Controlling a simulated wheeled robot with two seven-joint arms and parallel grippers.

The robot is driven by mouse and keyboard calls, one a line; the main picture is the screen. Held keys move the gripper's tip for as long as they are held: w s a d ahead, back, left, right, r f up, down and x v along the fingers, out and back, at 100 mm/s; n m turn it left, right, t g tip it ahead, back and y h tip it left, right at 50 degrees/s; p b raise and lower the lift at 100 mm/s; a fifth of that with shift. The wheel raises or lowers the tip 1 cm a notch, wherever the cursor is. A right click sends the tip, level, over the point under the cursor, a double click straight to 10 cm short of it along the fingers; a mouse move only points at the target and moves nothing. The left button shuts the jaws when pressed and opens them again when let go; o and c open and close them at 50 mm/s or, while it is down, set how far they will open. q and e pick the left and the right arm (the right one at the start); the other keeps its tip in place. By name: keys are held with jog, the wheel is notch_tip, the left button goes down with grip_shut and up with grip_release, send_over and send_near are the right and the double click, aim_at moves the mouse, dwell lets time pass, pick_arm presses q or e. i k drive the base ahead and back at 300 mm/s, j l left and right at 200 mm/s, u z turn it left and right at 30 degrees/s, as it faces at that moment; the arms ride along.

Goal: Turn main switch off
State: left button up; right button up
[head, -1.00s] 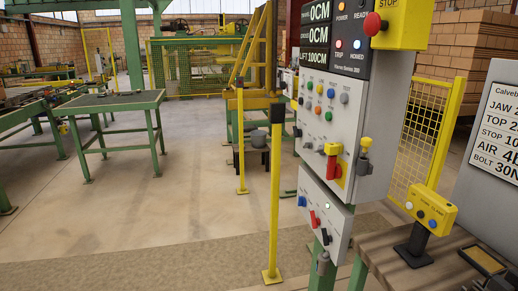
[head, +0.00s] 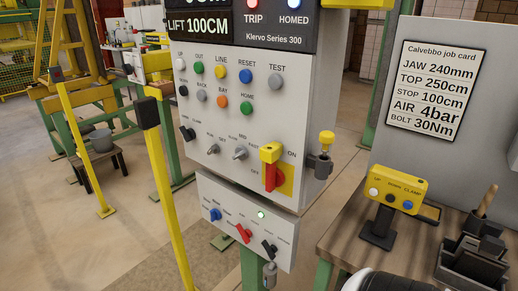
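The main switch (head: 271,178) is a red handle on a yellow plate at the lower right of the grey control panel (head: 215,125). A yellow block sits at the top of the handle. ON is printed to the upper right of the switch and OFF to its left. The red handle looks roughly upright; I cannot tell for certain which label it points to. The TRIP light (head: 252,4) is red and the HOMED light (head: 294,4) is blue-white.
A yellow-topped valve (head: 325,143) sticks out from the panel's right side. A lower box (head: 245,225) carries small switches. A yellow post (head: 165,190) stands in front on the left. A bench (head: 345,225) with a yellow button box (head: 398,190) stands at the right.

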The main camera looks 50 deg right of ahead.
aim_at(274, 177)
jog(key=i+j+z, duration=0.1)
jog(key=i+z, duration=0.15)
jog(key=z, duration=0.15)
jog(key=i+j+z, duration=0.15)
jog(key=z, duration=0.3)
jog(key=i+j+z, duration=0.25)
jog(key=z, duration=0.15)
jog(key=i+j+z, duration=0.15)
jog(key=j+z, duration=0.25)
jog(key=i+j+z, duration=0.15)
jog(key=z, duration=0.3)
